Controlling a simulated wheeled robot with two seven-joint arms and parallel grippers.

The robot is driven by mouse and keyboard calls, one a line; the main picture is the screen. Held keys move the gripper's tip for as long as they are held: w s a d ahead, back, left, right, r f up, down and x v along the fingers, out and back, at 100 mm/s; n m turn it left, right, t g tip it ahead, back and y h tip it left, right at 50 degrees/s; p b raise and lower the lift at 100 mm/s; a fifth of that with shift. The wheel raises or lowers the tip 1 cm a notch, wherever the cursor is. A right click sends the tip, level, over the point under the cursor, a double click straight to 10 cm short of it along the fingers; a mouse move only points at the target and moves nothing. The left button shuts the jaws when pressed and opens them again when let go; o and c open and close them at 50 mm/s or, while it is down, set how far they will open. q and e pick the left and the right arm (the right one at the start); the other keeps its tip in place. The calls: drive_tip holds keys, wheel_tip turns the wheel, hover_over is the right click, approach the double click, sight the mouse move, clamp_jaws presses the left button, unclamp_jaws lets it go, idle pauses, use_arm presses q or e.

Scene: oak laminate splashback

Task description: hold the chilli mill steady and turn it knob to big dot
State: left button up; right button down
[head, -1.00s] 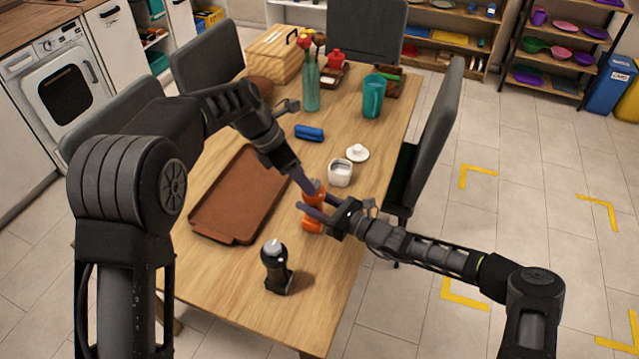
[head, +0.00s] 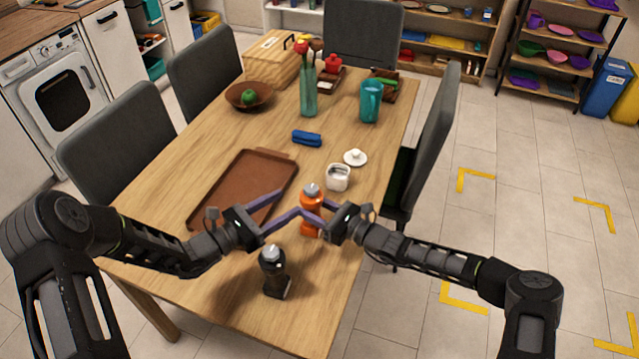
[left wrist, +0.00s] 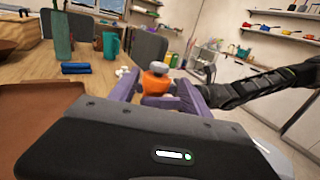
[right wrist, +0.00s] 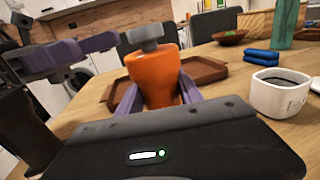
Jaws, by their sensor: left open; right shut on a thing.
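The orange mill (head: 312,197) with a grey knob (head: 312,187) on top stands upright near the table's right edge. It is large in the right wrist view (right wrist: 155,78), where its knob (right wrist: 145,35) is clear. My right gripper (head: 318,214) is shut on the orange body from the right. My left gripper (head: 292,203) is open, at the mill's left side. In the left wrist view the mill (left wrist: 157,86) shows between the parted purple fingers; I cannot tell whether they touch it. The dot marks are too small to make out.
A dark mill (head: 272,262) stands in front, close to my left gripper. A brown tray (head: 225,205) lies left, a white pot (head: 338,177) and its lid (head: 355,157) just behind. A blue item (head: 307,138) lies farther back. The front left of the table is clear.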

sight(311, 191)
use_arm(q)
drive_tip(key=shift+d, duration=0.1)
drive_tip(key=x, duration=1.2)
drive_tip(key=shift+c, duration=0.3)
clamp_jaws()
idle(0.3)
